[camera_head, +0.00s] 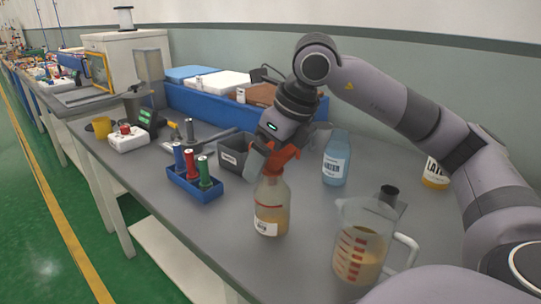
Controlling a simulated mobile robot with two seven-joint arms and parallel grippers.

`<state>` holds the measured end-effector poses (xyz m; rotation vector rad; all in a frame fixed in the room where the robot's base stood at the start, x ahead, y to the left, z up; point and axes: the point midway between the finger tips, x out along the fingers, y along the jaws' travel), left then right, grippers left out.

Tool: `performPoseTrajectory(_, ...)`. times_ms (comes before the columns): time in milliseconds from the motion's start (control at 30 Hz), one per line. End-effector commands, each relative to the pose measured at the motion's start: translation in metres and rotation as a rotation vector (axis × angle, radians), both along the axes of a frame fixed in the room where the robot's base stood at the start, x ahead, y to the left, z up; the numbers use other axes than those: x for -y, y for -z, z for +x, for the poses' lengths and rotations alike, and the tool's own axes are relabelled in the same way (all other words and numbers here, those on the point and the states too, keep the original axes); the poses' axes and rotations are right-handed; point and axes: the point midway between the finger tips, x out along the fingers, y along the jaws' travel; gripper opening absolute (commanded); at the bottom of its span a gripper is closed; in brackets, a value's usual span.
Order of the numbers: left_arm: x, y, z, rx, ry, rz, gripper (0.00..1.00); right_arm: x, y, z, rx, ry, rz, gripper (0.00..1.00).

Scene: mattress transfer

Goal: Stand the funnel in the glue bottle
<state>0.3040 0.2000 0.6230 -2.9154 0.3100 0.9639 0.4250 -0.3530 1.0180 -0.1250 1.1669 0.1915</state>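The orange funnel (281,158) is at the mouth of a clear bottle (271,207) with amber liquid and a red band, which I take as the glue bottle. The bottle stands upright near the table's front edge. The funnel's lower end meets the bottle neck; how deep it sits is hidden. My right gripper (287,150) reaches down over the funnel from above. Its fingers look spread wide, one on either side of the funnel; whether either touches it is unclear. My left gripper is out of view.
A measuring jug (362,245) stands right of the bottle, and a blue labelled bottle (336,160) behind it. A blue rack (195,187) with screwdriver-like handles and a dark bin (234,150) are on the left. A yellow-labelled container (435,173) is partly behind my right arm.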

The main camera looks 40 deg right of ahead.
Motion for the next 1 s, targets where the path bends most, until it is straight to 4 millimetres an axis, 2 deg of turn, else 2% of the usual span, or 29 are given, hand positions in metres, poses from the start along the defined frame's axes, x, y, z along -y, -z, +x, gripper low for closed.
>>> performPoseTrajectory(333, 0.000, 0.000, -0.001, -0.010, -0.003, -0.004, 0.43, 0.000, -0.001, 0.000, 0.000, 0.000, 0.000, 1.00)
performPoseTrajectory(433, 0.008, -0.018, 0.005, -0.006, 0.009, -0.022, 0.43, 0.000, -0.002, 0.000, 0.001, 0.000, 0.000, 1.00)
performPoseTrajectory(500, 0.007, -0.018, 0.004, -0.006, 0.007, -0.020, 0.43, 0.001, -0.019, -0.006, 0.006, 0.000, 0.001, 1.00)
performPoseTrajectory(700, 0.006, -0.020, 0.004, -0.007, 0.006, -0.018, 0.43, 0.004, -0.051, -0.020, 0.005, -0.001, 0.001, 1.00)
performPoseTrajectory(833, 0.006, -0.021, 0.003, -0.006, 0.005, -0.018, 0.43, 0.005, -0.063, -0.025, 0.002, 0.000, 0.000, 1.00)
performPoseTrajectory(1000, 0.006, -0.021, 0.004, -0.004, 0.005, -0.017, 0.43, 0.006, -0.067, -0.027, 0.001, 0.000, 0.001, 1.00)
